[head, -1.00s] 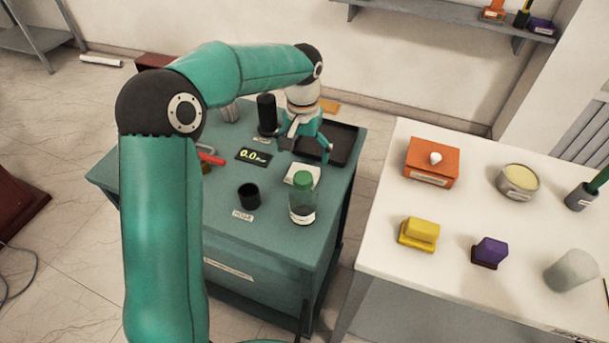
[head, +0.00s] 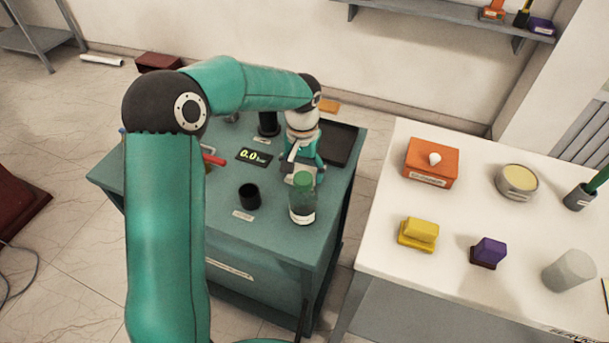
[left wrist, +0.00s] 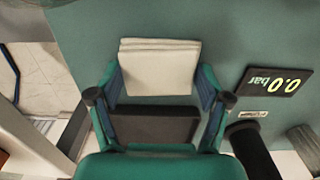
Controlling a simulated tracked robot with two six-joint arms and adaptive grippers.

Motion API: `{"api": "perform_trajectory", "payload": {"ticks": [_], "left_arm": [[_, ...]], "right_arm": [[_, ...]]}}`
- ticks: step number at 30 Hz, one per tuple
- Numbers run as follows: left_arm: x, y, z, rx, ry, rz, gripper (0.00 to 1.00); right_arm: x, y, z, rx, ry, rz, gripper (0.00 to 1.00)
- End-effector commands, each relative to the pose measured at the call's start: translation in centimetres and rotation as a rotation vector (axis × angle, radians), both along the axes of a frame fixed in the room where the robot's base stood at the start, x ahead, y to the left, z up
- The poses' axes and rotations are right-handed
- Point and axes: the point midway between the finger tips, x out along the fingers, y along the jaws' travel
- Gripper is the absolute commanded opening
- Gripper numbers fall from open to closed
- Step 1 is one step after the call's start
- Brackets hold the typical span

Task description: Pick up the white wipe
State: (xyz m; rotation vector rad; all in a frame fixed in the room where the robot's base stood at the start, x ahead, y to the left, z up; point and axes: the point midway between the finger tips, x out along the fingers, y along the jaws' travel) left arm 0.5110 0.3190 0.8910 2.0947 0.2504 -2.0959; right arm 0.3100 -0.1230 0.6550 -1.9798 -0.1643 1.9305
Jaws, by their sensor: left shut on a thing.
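The white wipe (left wrist: 158,68) is a folded, pale rectangular stack on the green bench top. In the left wrist view it sits between the blue-padded fingertips of my left gripper (left wrist: 160,88), which is shut on it. In the head view my left gripper (head: 302,170) is low over the bench, behind the green-capped bottle (head: 302,200). It hides most of the wipe there. Whether the wipe is clear of the surface, I cannot tell. My right gripper is not in view.
The green-capped bottle stands close in front of the gripper. A black cup (head: 249,196), a pressure display (head: 254,156) and a dark tray (head: 340,143) are nearby. A white table (head: 460,200) at right holds an orange box (head: 432,162) and several other items.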

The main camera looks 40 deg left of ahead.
Motion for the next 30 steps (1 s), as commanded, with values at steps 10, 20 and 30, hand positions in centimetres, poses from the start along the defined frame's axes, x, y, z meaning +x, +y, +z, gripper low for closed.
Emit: {"api": "perform_trajectory", "payload": {"ticks": [10,20,30], "left_arm": [[0.1,0.0,0.3,0.000,-0.001,-0.001,0.53],[0.2,-0.1,4.0,0.000,-0.006,-0.001,0.53],[0.2,-0.1,13.2,0.000,-0.007,-0.002,0.53]], "right_arm": [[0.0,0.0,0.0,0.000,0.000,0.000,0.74],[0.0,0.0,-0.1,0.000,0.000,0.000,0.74],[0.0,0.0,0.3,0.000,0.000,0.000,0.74]]}}
